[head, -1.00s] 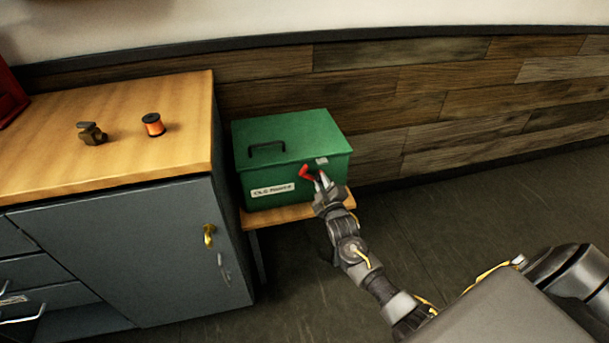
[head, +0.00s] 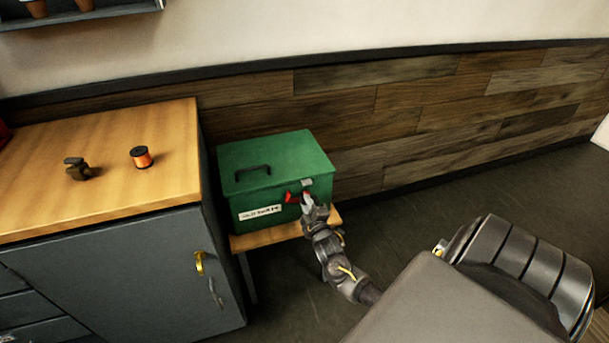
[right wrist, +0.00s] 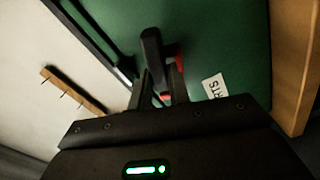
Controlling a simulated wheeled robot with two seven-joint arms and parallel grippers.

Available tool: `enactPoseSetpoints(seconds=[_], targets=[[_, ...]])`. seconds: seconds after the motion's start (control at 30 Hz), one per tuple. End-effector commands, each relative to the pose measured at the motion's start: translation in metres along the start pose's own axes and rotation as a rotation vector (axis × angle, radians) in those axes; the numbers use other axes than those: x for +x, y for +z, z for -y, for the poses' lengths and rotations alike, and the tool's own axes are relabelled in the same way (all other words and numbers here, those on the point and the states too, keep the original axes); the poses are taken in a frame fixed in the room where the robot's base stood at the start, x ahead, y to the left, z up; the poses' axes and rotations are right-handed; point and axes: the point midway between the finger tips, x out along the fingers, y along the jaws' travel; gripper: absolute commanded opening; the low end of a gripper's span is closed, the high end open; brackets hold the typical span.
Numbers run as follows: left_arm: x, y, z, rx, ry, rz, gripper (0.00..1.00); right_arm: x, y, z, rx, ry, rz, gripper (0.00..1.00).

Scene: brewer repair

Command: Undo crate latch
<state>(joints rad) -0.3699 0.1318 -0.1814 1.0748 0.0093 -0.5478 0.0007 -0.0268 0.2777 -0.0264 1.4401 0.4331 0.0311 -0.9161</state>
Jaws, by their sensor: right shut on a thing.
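The green crate (head: 262,178) has a black lid handle, a white label on its front and a red latch (head: 291,197) at the front right, below a small grey catch (head: 307,183) near the lid edge. My right gripper (head: 308,203) is at the crate's front and is shut on the red latch. In the right wrist view the fingers (right wrist: 163,85) hide most of the latch, and only bits of red (right wrist: 179,63) show against the green front. The lid is down. My left gripper is not in view.
The crate stands on a low wooden bench (head: 262,238). A grey cabinet with a wooden top (head: 110,150) stands close on its left, bearing an orange spool (head: 141,157) and a small brown metal part (head: 77,169). A wood-panelled wall is behind; open floor lies right.

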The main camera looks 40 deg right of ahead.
Motion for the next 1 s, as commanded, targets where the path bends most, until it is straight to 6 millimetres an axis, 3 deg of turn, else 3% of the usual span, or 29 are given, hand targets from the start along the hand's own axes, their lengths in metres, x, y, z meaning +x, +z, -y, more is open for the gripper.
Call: enactPoseSetpoints(seconds=[0.17, 0.2, 0.37, 0.73, 1.0], targets=[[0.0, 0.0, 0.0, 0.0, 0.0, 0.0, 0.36, 0.001, -0.001, -0.002, -0.004, 0.004, -0.002, 0.0], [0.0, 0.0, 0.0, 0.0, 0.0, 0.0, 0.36, 0.001, -0.001, -0.002, -0.004, 0.004, -0.002, 0.21], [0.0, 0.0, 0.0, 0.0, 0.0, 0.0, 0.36, 0.001, 0.0, -0.001, -0.002, 0.002, -0.001, 0.4], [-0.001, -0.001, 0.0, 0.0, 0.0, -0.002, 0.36, -0.007, 0.0, 0.001, -0.001, -0.002, -0.001, 0.4], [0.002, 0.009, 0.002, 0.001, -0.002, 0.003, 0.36, -0.057, 0.0, 0.0, 0.0, -0.002, -0.001, 0.4]])
